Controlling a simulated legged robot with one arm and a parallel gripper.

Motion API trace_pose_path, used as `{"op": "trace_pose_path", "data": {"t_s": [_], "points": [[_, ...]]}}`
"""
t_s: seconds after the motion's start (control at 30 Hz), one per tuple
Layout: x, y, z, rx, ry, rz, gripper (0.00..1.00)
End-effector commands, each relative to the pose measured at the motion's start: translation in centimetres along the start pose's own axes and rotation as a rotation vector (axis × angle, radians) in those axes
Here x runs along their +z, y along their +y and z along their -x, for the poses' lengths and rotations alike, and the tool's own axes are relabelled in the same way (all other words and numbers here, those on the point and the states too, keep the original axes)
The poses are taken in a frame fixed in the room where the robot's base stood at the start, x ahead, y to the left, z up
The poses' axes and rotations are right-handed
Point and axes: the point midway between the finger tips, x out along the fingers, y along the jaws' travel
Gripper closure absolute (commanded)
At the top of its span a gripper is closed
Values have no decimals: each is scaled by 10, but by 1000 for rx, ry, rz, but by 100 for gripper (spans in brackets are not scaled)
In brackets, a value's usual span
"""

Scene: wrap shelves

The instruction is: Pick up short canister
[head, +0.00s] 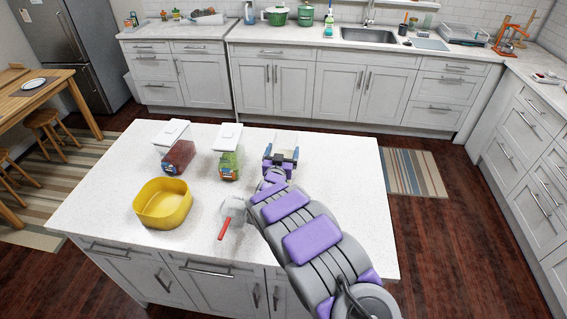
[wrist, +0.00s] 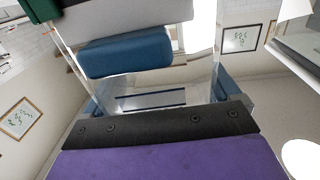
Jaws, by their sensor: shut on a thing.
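My gripper (head: 279,166) is at the right end of the row on the island and is shut on a clear canister (head: 284,139). In the wrist view the clear canister (wrist: 190,78) fills the space just past the dark jaw edge, with a blue block-like part (wrist: 125,53) beside its wall. My gripper hides much of the canister, and I cannot tell whether its base touches the counter. Two other clear canisters with white lids stand to the left, one with dark red contents (head: 178,150) and one with green contents (head: 229,155).
The white island top (head: 330,165) bears a yellow bowl (head: 163,204) at front left and a small clear item with a red handle (head: 225,228) beside my arm. The counter right of my gripper is clear. A sink counter (head: 290,32) runs along the back.

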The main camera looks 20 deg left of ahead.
Motion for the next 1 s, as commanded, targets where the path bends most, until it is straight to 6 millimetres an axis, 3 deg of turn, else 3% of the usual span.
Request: {"op": "trace_pose_path", "data": {"t_s": [0.07, 0.6, 1.0], "points": [[0, 0, 0, -1, -1, 1, 42], [1, -1, 1, -1, -2, 1, 94], [-8, -1, 0, -1, 0, 2, 96]]}}
